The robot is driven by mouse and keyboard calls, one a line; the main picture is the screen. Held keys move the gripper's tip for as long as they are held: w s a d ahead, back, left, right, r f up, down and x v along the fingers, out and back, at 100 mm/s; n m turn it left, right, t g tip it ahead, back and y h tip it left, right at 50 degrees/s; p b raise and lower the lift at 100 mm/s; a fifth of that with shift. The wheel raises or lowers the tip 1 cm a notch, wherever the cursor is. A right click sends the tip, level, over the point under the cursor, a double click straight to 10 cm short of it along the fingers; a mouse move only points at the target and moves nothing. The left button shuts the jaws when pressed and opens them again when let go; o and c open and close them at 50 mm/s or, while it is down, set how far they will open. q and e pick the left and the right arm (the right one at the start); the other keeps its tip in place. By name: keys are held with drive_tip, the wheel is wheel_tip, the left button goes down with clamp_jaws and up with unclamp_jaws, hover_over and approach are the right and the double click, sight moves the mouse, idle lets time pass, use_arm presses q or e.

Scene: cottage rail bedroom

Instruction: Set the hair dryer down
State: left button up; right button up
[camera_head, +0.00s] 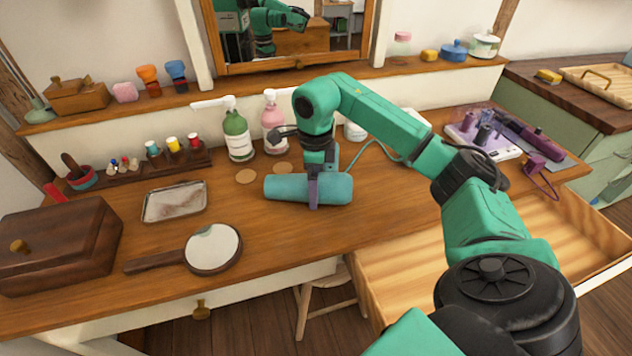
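The hair dryer (335,188) shows as a teal barrel lying level, low over the middle of the wooden tabletop. Whether it rests on the wood or hangs just above it cannot be told. My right gripper (314,188) reaches down onto the barrel from above, its arm coming in from the right. One purple-grey finger lies against the front of the barrel; the other is hidden behind it. The gripper looks shut on the barrel. A teal cord (372,146) curves away to the right behind my arm. My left gripper is not in view.
A hand mirror (213,248), a metal tray (174,202) and a wooden box (58,245) stand left. Green (237,135) and pink (273,123) bottles stand behind. A white tray (483,138) with purple tools is at right. An empty drawer (420,275) stands open in front.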

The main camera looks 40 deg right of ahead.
drive_tip(key=shift+f, duration=0.15)
clamp_jaws()
